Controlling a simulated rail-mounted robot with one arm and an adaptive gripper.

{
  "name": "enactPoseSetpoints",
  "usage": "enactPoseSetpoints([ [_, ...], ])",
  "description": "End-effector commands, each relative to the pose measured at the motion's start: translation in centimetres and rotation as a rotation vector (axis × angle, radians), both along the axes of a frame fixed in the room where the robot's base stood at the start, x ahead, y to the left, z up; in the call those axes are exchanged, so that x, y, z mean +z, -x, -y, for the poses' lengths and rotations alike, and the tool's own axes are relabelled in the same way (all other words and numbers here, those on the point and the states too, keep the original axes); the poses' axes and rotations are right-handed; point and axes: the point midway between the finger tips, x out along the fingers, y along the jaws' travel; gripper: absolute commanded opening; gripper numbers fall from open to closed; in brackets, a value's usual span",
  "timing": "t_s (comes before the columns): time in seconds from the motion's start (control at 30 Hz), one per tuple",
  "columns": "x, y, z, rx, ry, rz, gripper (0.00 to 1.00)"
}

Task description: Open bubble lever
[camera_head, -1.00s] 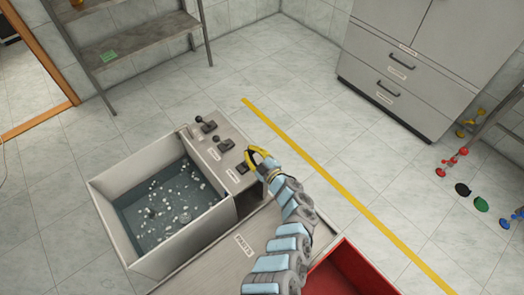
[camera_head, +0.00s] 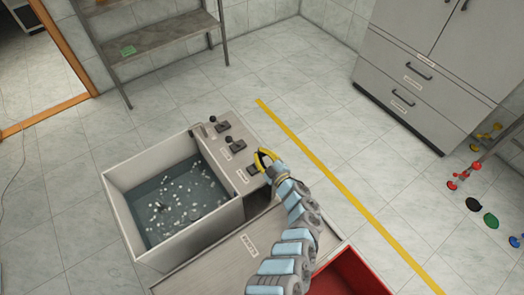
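A grey control panel (camera_head: 240,178) runs along the right side of a water-filled tank. Two dark levers stand on it, a far lever (camera_head: 222,127) and a middle lever (camera_head: 232,145). A third dark lever base (camera_head: 254,169) sits at the near end, right beside my gripper. The labels are too small to read, so I cannot tell which is the bubble lever. My gripper (camera_head: 263,159), with yellow fingers, is at this near lever. The fingers hide the lever's handle, and I cannot tell whether they touch it or how far apart they are.
The tank (camera_head: 121,212) holds water with many small pale pieces. A red bin (camera_head: 350,272) lies at the lower right, next to a labelled grey surface (camera_head: 215,262). A cabinet (camera_head: 430,65) stands at the back right.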

Motion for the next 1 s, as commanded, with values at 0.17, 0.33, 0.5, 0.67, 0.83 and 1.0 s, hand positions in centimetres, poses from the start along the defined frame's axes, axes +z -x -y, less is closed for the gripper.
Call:
enactPoseSetpoints([
  [0.17, 1.7, 0.8, -0.5, -0.001, 0.002, -0.001, 0.00],
  [0.33, 2.3, 1.7, -0.8, -0.003, 0.001, -0.003, 0.00],
  [0.5, 2.1, 2.9, 0.1, -0.002, 0.002, 0.000, 0.00],
  [0.67, 2.1, 4.2, 0.9, -0.001, 0.001, -0.001, 0.00],
  [0.83, 2.1, 5.6, 1.7, 0.000, 0.001, -0.002, 0.00],
  [1.0, 2.2, 7.0, 2.9, -0.003, 0.002, -0.002, 0.00],
])
